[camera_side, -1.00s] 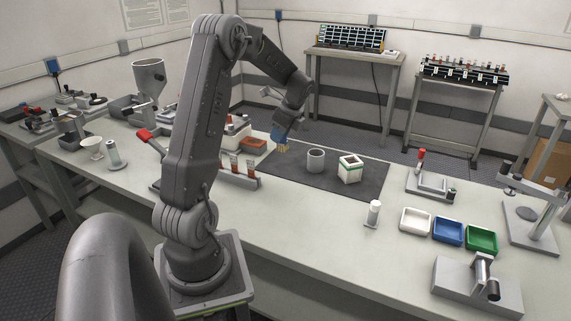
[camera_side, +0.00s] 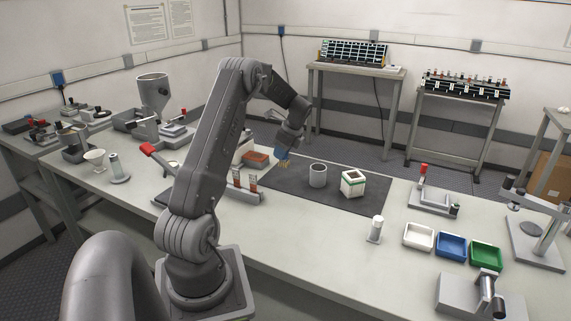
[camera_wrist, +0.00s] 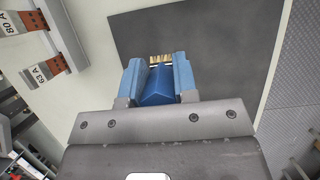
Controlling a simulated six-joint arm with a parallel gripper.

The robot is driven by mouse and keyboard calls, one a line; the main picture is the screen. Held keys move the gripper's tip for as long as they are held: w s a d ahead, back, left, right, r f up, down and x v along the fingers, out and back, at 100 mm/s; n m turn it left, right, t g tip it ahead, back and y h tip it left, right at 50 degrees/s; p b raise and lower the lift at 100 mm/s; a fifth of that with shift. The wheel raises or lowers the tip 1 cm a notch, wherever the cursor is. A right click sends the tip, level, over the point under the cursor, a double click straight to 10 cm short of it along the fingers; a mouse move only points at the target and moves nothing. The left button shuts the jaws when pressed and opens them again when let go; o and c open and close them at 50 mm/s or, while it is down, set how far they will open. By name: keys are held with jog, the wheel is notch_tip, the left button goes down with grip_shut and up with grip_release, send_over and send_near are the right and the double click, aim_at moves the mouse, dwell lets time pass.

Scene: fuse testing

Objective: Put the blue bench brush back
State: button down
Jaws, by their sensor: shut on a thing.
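The blue bench brush (camera_wrist: 157,87) is between the jaws of my gripper (camera_wrist: 154,82) in the wrist view. Its tan bristles show beyond the fingertips, over the dark mat (camera_wrist: 222,40). In the side view, my gripper (camera_side: 285,150) is shut on the brush near the far left part of the mat (camera_side: 370,198). The bristles point down, close to the mat; I cannot tell whether they touch it. Most of the brush body is hidden by the jaws.
A grey cup (camera_side: 318,175) and a white-and-green box (camera_side: 353,184) stand on the mat. Labelled fuses (camera_side: 245,180) stand in a holder nearer my arm.

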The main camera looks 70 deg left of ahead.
aim_at(288, 158)
jog(key=shift+w+f, duration=0.4)
jog(key=shift+w, duration=0.2)
jog(key=shift+f, duration=1.95)
jog(key=shift+f, duration=0.1)
jog(key=c, duration=0.9)
grip_release()
